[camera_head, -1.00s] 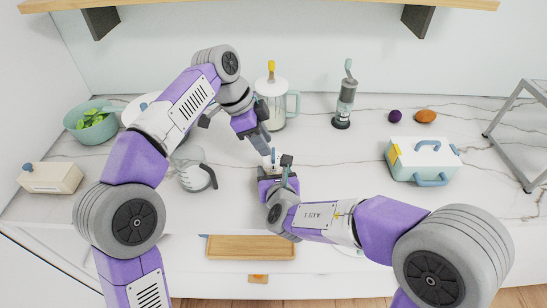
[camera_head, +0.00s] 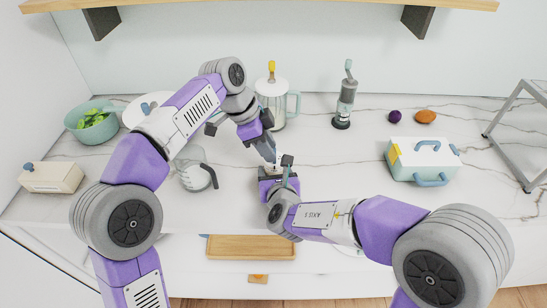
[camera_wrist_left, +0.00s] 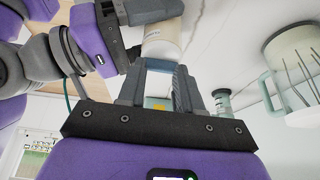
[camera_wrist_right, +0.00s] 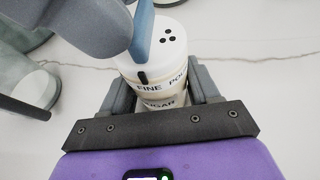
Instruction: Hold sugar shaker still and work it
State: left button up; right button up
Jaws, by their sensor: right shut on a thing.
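The sugar shaker (camera_wrist_right: 160,70) is a white, upright cylinder with black lettering, several dark holes on its top and a blue lever (camera_wrist_right: 143,32). My right gripper (camera_head: 275,174) is shut around its body, one finger on each side, low over the counter. My left gripper (camera_head: 269,155) points down at the shaker's top from above and behind. Its grey finger is close beside the lever in the right wrist view; contact is unclear. In the left wrist view the left fingers (camera_wrist_left: 158,92) stand apart, with a pale blue part between them. The head view mostly hides the shaker.
A glass pitcher (camera_head: 192,170) stands left of the grippers. A teal-and-white box (camera_head: 422,158) is farther right. The counter between shaker and box is clear.

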pick_arm(q)
jog(key=shift+w+f, duration=0.1)
jog(key=shift+f, duration=0.7)
jog(key=shift+o, duration=1.1)
jog(key=shift+w+d+r, duration=0.1)
jog(key=shift+d+r, duration=0.05)
jog(key=shift+r, duration=3.15)
